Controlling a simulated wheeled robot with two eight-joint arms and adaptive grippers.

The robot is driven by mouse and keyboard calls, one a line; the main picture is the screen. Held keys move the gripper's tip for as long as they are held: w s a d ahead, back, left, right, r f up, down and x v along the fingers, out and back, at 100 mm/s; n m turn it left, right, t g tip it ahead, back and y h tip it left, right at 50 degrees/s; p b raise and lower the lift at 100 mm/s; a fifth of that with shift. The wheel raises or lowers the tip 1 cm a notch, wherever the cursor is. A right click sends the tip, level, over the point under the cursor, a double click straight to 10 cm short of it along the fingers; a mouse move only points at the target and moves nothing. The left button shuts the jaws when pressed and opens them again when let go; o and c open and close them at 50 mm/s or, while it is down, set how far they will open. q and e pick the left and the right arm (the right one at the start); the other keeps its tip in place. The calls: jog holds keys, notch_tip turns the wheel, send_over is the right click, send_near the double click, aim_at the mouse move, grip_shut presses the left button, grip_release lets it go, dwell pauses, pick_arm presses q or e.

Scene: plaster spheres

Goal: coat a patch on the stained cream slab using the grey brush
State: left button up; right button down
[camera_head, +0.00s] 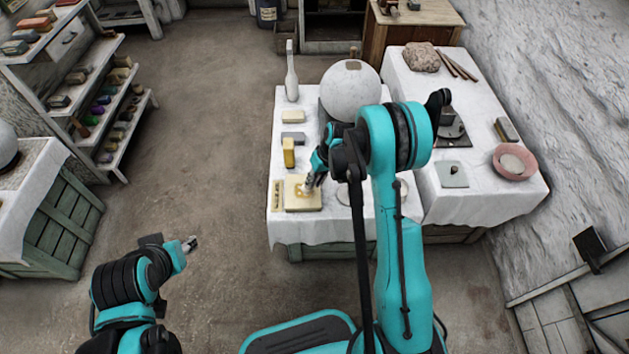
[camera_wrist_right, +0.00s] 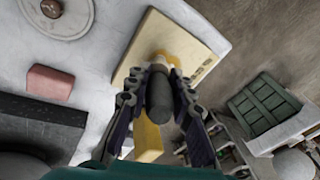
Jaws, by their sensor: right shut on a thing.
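The stained cream slab (camera_head: 296,204) lies flat near the front left corner of the white-draped table, with a yellowish stained patch on its top. It also shows in the right wrist view (camera_wrist_right: 150,31). My right gripper (camera_head: 311,182) is over the slab. In the right wrist view its fingers are shut on the grey brush (camera_wrist_right: 160,97), a dark grey cylinder pointing at the slab. The brush end is at the yellowish patch; whether it touches is unclear. My left gripper (camera_head: 190,243) is low at the left, away from the table; its jaws are too small to read.
A yellow block (camera_head: 289,152), a grey block (camera_head: 293,137) and a cream block (camera_head: 293,117) lie behind the slab. A large plaster sphere (camera_head: 350,90) stands further back. A slotted wooden piece (camera_head: 277,196) lies left of the slab. The floor left of the table is clear.

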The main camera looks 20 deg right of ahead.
jog(key=shift+s+a+r, duration=0.15)
jog(key=shift+s+r, duration=0.35)
jog(key=shift+f, duration=0.55)
jog(key=shift+f, duration=0.2)
jog(key=shift+s, duration=0.1)
jog(key=shift+s+a, duration=0.25)
jog(key=shift+s, duration=0.4)
